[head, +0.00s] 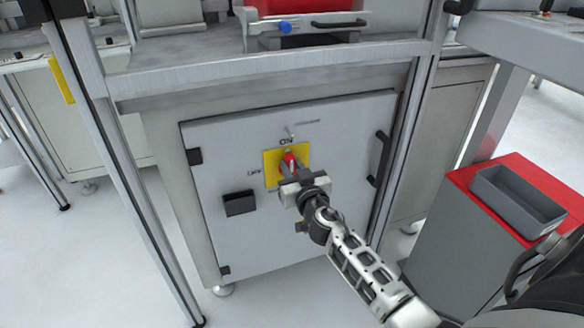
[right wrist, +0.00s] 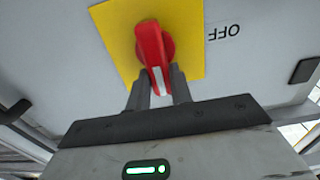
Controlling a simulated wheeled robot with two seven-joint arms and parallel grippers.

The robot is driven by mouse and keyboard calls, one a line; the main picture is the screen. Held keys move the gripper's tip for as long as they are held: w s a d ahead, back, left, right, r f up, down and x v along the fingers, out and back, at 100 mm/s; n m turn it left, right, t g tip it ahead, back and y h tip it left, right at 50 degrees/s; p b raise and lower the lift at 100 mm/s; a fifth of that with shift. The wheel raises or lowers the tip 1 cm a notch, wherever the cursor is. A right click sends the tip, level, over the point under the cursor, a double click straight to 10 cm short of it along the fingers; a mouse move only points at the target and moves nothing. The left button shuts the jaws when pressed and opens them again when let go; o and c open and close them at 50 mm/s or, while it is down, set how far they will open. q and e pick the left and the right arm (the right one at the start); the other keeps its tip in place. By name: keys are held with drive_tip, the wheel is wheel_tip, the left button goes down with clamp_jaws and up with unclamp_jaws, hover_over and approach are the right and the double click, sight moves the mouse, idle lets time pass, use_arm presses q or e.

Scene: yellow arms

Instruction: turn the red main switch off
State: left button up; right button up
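The red main switch (head: 289,158) sits on a yellow plate (head: 271,168) in the middle of a grey cabinet door (head: 225,165). "ON" is printed above the plate and "OFF" to its left. In the right wrist view the switch's red handle (right wrist: 151,48) is slightly tilted, and its white-marked end lies between the two dark fingers. The "OFF" print shows upside down on the right there. My left gripper is out of view.
A black door handle (head: 379,158) stands out at the door's right side. A small black box (head: 239,203) is on the door at lower left. Aluminium posts (head: 125,165) frame the cabinet. A red-topped unit (head: 470,178) with a grey bin (head: 518,202) stands at right.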

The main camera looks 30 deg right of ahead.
clamp_jaws()
drive_tip(key=shift+a+n, duration=0.1)
drive_tip(key=shift+n, duration=0.4)
drive_tip(key=n+b, duration=0.1)
drive_tip(key=n, duration=0.2)
drive_tip(key=a+f+n, duration=0.1)
drive_tip(key=n, duration=0.3)
drive_tip(key=a+n+b, duration=0.1)
drive_tip(key=n, duration=0.3)
drive_tip(key=shift+w+f+b, duration=0.15)
drive_tip(key=shift+w+b, duration=0.15)
drive_tip(key=shift+b, duration=0.05)
drive_tip(key=shift+f+n, duration=0.2)
drive_tip(key=shift+n, duration=0.8)
drive_tip(key=n, duration=0.2)
drive_tip(key=shift+a+f+n+b, duration=0.1)
drive_tip(key=shift+f+n+b, duration=0.15)
drive_tip(key=shift+n+b, duration=0.15)
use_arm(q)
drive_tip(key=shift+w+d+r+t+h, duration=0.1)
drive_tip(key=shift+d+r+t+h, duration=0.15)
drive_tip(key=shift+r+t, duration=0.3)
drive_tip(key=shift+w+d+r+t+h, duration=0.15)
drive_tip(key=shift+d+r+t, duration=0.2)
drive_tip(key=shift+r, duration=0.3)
use_arm(e)
drive_tip(key=shift+f+n, duration=0.1)
drive_tip(key=shift+n, duration=0.4)
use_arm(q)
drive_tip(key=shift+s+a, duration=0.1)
